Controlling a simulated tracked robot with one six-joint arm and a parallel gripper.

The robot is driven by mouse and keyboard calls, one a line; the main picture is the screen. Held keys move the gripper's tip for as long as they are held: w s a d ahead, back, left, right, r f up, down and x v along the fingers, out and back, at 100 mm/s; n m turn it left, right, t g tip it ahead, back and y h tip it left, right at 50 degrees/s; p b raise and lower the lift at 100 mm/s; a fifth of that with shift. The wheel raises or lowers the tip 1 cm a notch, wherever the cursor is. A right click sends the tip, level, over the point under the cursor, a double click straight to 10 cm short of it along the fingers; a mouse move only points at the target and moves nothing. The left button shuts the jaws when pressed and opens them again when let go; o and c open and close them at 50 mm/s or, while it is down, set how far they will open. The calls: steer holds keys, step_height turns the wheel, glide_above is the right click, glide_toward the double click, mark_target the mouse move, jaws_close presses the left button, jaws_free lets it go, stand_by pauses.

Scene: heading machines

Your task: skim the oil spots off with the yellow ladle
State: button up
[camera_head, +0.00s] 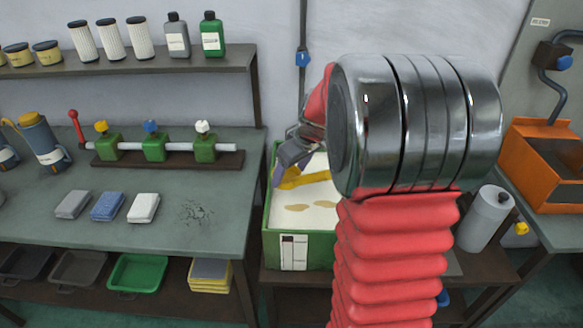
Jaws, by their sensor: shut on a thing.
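The yellow ladle (300,179) is over the green tank (301,253), its yellow part reaching right behind my arm. My gripper (281,172) is shut on the ladle at the tank's left side. The tank holds a pale, milky liquid (312,220). Tan oil spots (297,207) show on the liquid near the front, with another (325,204) to the right. My red and chrome arm hides the tank's right part. I cannot tell whether the ladle's bowl touches the liquid.
A grey bench (230,225) with sponges, a valve rail (190,146) and a blue flask (42,143) stands left of the tank. An orange tray (535,182) and a grey cylinder (484,220) are on the right. A shelf (150,66) with filters and bottles runs along the wall.

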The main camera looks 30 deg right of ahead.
steer(key=shift+f, duration=4.35)
steer(key=shift+s+d, duration=3.65)
steer(key=shift+d, duration=1.65)
steer(key=shift+s+d, duration=3.6)
steer(key=shift+d, duration=1.65)
step_height(320, 180, up, 12)
steer(key=shift+f, duration=0.25)
